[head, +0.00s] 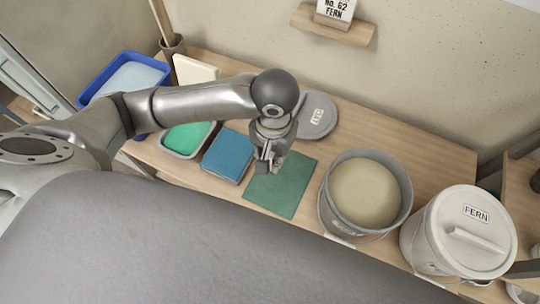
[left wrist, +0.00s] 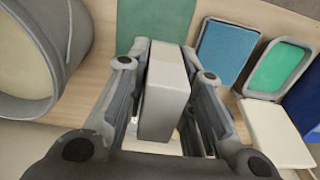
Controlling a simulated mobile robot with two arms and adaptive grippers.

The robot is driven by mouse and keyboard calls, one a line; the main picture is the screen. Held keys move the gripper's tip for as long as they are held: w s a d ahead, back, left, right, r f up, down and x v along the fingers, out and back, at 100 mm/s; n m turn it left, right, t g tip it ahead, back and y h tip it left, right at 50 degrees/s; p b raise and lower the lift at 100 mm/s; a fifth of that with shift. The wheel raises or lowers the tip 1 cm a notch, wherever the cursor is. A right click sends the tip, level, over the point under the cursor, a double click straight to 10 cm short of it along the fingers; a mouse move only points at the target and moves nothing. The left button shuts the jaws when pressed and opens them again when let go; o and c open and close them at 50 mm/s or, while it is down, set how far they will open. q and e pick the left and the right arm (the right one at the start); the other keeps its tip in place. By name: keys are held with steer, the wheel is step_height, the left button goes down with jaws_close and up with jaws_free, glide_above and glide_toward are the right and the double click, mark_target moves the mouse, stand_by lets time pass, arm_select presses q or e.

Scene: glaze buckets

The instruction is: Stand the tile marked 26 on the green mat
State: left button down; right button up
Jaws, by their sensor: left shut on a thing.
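My left gripper (head: 270,160) is over the upper left part of the green mat (head: 285,190). In the left wrist view, the left gripper (left wrist: 167,70) is shut on a pale grey tile (left wrist: 165,95), with a finger on each side of it. No number shows on the faces of the tile in view, so I cannot read its mark. The green mat (left wrist: 154,22) shows past the tile in that view. I cannot tell whether the tile touches the mat. In the head view the tile is mostly hidden by the gripper. My right gripper is not in view.
A grey bucket (head: 324,205) of pale glaze stands right of the mat, with a lidded FERN bucket (head: 440,232) beyond. A blue sponge-like pad (head: 227,155) and a green-filled tray (head: 188,138) lie left. A grey lid (head: 318,118) lies behind. A wall shelf (head: 335,28) holds a card reading 62 FERN.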

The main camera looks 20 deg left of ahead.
arm_select(q)
steer(key=s+d+f+b, duration=0.2)
steer(key=s+d+f, duration=0.5)
steer(key=f, duration=0.2)
glide_above(281, 178)
steer(key=f, duration=0.6)
steer(key=s+f, duration=0.1)
steer(key=f, duration=0.2)
steer(key=shift+d+f, duration=0.2)
steer(key=shift+w+a+f, duration=0.15)
steer(key=shift+w+f, duration=0.2)
steer(key=shift+f, duration=0.1)
steer(key=shift+w+f+b, duration=0.1)
steer(key=shift+f+b, duration=0.25)
steer(key=shift+f, duration=1.25)
steer(key=shift+f, duration=0.1)
steer(key=c, duration=1.3)
jaws_free()
steer(key=shift+o, duration=0.2)
